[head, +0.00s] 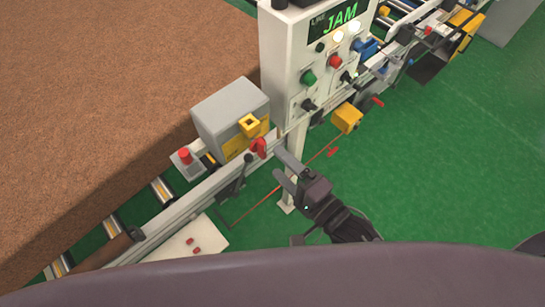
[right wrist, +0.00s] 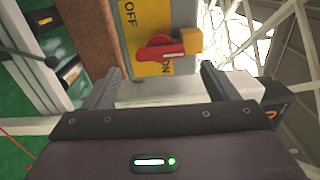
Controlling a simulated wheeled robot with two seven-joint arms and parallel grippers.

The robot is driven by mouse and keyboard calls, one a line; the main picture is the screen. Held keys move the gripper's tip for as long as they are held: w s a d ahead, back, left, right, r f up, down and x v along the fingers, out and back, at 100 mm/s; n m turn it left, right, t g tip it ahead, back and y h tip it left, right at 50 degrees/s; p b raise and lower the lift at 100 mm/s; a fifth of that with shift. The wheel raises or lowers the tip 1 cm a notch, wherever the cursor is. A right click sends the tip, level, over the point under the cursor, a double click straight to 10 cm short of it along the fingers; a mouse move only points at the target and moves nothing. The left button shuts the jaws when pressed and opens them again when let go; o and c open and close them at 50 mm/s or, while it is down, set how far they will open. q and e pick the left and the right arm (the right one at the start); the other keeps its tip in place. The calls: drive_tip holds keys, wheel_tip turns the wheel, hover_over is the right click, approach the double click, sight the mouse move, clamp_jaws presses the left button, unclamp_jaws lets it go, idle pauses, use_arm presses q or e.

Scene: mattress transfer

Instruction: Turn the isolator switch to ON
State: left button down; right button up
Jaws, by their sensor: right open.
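The isolator switch is a red rotary handle (head: 258,147) on the side of a grey box (head: 228,112). In the right wrist view the red handle (right wrist: 160,52) lies across a yellow plate (right wrist: 148,22) marked OFF and ON. The handle lies crosswise between the two words; I cannot tell which one it points to. My right gripper (head: 281,163) is open and empty, just beside the handle and apart from it. In the right wrist view its two fingers (right wrist: 160,78) stand on either side of the handle, short of it. My left gripper is not in view.
A white control panel (head: 310,65) reading JAM stands behind, with several buttons. A red button box (head: 186,162) sits left of the grey box. A yellow block (right wrist: 190,40) sticks out beside the handle. A large brown mattress (head: 100,100) lies at left. Green floor (head: 430,180) is clear at right.

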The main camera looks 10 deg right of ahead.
drive_tip(key=shift+b+v, duration=0.3)
drive_tip(key=shift+v, duration=1.15)
drive_tip(key=s+d+f+n+g+h+b, duration=0.1)
drive_tip(key=d+f+n+g+h+b, duration=0.15)
drive_tip(key=f, duration=0.95)
drive_tip(key=s+d+f+n+g+h+b, duration=0.1)
drive_tip(key=d+f+h, duration=0.15)
drive_tip(key=f, duration=1.05)
drive_tip(key=s+d+f+n+g+h+b, duration=0.1)
drive_tip(key=d+f+n+g+b, duration=0.15)
drive_tip(key=f, duration=0.95)
drive_tip(key=s+d+f+n+g+h+b, duration=0.2)
drive_tip(key=s+f, duration=0.7)
drive_tip(key=f, duration=0.5)
drive_tip(key=s+d+f+n+g+h+b, duration=0.2)
drive_tip(key=s+d+f+n+g, duration=0.3)
drive_tip(key=s+f, duration=0.5)
wheel_tip(320, 180, down, 4)
drive_tip(key=shift+s+d+r+g+h+b, duration=0.1)
drive_tip(key=shift+s+d+g+h+b, duration=0.2)
drive_tip(key=shift+d+b, duration=0.4)
